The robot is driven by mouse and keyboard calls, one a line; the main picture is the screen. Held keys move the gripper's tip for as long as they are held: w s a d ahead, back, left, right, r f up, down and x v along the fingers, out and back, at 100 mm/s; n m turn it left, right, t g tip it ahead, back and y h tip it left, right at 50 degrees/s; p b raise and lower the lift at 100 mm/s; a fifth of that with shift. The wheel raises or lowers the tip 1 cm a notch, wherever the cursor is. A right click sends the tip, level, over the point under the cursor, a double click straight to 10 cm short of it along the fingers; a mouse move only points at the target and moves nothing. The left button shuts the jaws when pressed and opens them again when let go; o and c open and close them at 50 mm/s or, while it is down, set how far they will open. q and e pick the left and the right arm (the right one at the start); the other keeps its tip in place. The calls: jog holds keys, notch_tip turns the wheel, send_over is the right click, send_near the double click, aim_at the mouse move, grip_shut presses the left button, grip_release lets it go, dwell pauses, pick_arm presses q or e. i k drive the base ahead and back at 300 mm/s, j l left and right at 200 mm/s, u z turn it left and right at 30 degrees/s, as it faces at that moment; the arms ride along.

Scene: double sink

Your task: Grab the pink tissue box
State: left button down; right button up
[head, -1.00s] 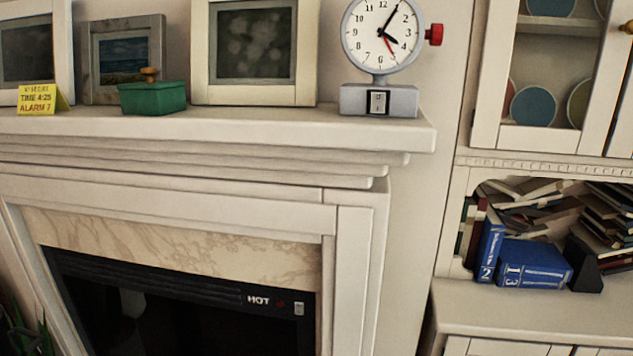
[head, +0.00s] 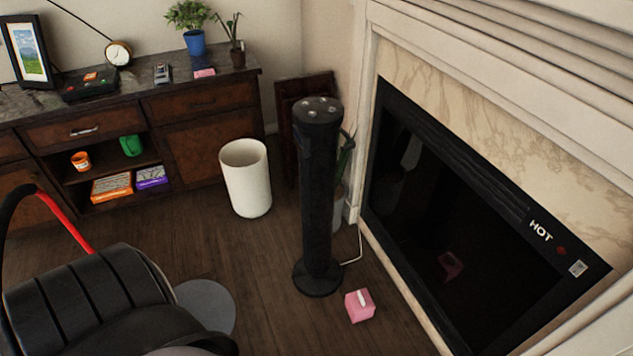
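The pink tissue box (head: 359,307) sits on the dark wooden floor in the head view, below and right of centre. A white tissue sticks up from its top. It stands just in front of the black tower's round base, with the fireplace to its right. Neither of my grippers shows in the head view.
A black tower heater or fan (head: 318,190) stands behind the box, with a white cord beside it. A white bin (head: 246,178) stands further back. The fireplace (head: 470,220) fills the right. A wooden cabinet (head: 200,135) lines the back wall. A black ridged object (head: 90,300) fills the lower left.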

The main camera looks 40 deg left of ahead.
aim_at(359, 306)
jog(key=u, duration=0.8)
